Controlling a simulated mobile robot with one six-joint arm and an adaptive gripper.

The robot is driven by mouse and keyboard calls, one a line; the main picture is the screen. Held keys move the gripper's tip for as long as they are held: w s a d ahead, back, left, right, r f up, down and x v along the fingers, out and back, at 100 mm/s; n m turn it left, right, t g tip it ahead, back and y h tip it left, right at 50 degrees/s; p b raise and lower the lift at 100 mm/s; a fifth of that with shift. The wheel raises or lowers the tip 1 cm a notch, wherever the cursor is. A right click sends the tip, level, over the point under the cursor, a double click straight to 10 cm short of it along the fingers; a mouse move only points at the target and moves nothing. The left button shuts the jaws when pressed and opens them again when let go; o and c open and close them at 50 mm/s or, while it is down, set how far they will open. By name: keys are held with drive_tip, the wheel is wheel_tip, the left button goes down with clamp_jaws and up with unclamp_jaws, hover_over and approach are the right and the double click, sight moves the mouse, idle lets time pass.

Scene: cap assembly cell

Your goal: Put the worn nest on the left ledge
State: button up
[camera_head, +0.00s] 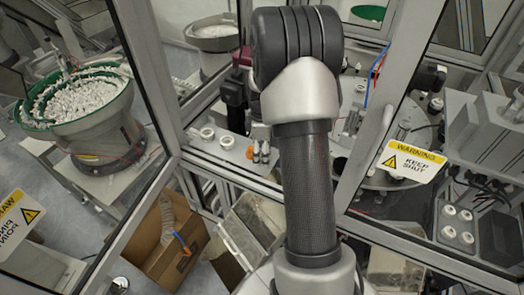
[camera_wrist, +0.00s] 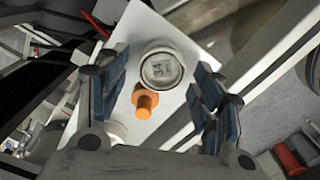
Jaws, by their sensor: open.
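In the wrist view a round, cup-like nest (camera_wrist: 160,68) with a pale rim and dark markings on its face sits on a white plate (camera_wrist: 150,28). I cannot tell whether it is the worn one. My gripper (camera_wrist: 158,63) is open, its blue-padded fingers on either side of the nest with gaps between; nothing is held. An orange knob (camera_wrist: 145,102) stands just below the nest in the picture. In the head view my arm hides much of the cell's middle, and I cannot make out the gripper. White round parts (camera_head: 207,133) sit on a ledge (camera_head: 215,155) left of my arm.
The orange piece (camera_head: 250,152) and small dark-topped bottles (camera_head: 262,152) stand close to my arm. Metal frame posts (camera_head: 150,75) and a warning panel (camera_head: 410,161) border the opening. A bowl feeder (camera_head: 85,110) stands left, a cardboard box (camera_head: 165,245) below, a round table (camera_head: 385,180) right.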

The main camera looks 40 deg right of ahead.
wheel_tip(320, 180, up, 12)
drive_tip(key=s+a+r+m+t, duration=0.1)
drive_tip(key=s+a+r+m, duration=0.1)
drive_tip(key=a+r, duration=0.55)
drive_tip(key=s+a+r+m+t, duration=0.1)
drive_tip(key=s+a+m, duration=0.2)
drive_tip(key=s+a, duration=0.6)
drive_tip(key=s+a+r+m+t, duration=0.1)
drive_tip(key=s+a+m, duration=0.3)
drive_tip(key=s+a, duration=0.5)
drive_tip(key=shift+s+r+t, duration=0.35)
drive_tip(key=shift+r+t, duration=0.05)
drive_tip(key=shift+t, duration=0.4)
drive_tip(key=shift+s+a, duration=0.1)
